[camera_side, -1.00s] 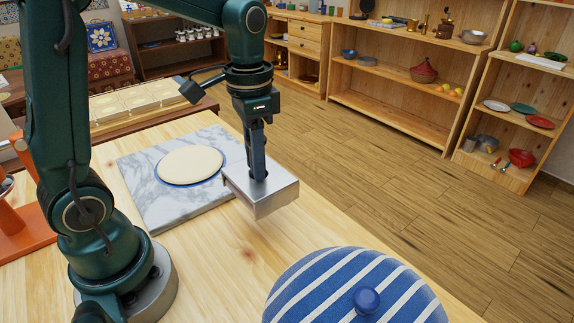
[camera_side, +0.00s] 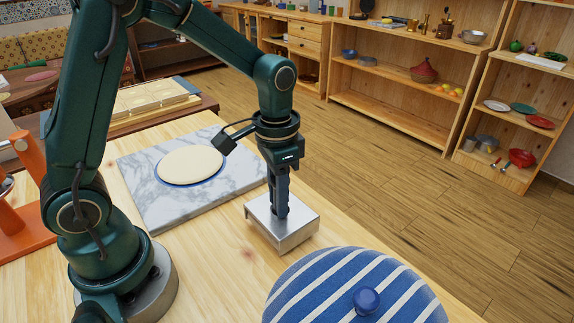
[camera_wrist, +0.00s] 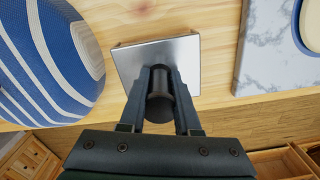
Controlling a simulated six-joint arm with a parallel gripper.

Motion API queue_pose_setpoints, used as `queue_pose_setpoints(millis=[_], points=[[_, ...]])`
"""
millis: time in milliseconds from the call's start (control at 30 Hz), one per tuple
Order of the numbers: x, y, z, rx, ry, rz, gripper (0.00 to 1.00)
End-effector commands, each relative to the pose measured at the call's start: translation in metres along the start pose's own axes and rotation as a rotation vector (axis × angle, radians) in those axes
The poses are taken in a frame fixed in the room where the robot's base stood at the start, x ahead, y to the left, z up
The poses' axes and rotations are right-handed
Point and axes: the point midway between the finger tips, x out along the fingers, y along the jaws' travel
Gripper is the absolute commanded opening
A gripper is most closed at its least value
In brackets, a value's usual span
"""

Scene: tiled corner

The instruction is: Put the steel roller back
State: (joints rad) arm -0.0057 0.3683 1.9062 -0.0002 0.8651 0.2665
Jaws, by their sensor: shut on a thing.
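The steel roller (camera_side: 300,220) shows as a square, brushed-steel housing with down-turned sides; any roller under it is hidden. My gripper (camera_side: 281,212) points straight down at its middle. In the wrist view, my gripper (camera_wrist: 160,72) is shut on a dark round grip that stands on the steel top (camera_wrist: 186,60). The housing looks level, to the right of the marble slab and behind the blue striped dome. I cannot tell whether its lower edge touches the wooden table or hangs just above it.
The marble slab (camera_side: 158,206) bears a pale dough round (camera_side: 190,165) inside a blue ring. The blue-and-white striped dome (camera_side: 330,285) with a knob stands at the front. The wooden table (camera_side: 215,275) is bare between them. Orange equipment (camera_side: 28,240) is at the left.

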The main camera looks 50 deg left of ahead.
Motion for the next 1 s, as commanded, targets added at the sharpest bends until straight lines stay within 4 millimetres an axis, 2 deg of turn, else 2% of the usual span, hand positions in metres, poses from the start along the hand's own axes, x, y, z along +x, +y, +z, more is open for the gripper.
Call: queue_pose_setpoints(millis=[500, 533, 600, 833, 1000], points=[[0.014, 0.000, 0.002, 0.002, -0.007, 0.000, 0.00], [0.014, 0.000, 0.002, 0.002, -0.009, 0.000, 0.39], [0.014, 0.000, 0.002, 0.003, -0.009, 0.000, 0.61], [0.007, 0.000, 0.002, 0.005, -0.009, -0.001, 0.61], [-0.020, 0.000, 0.000, 0.003, 0.000, -0.002, 0.61]])
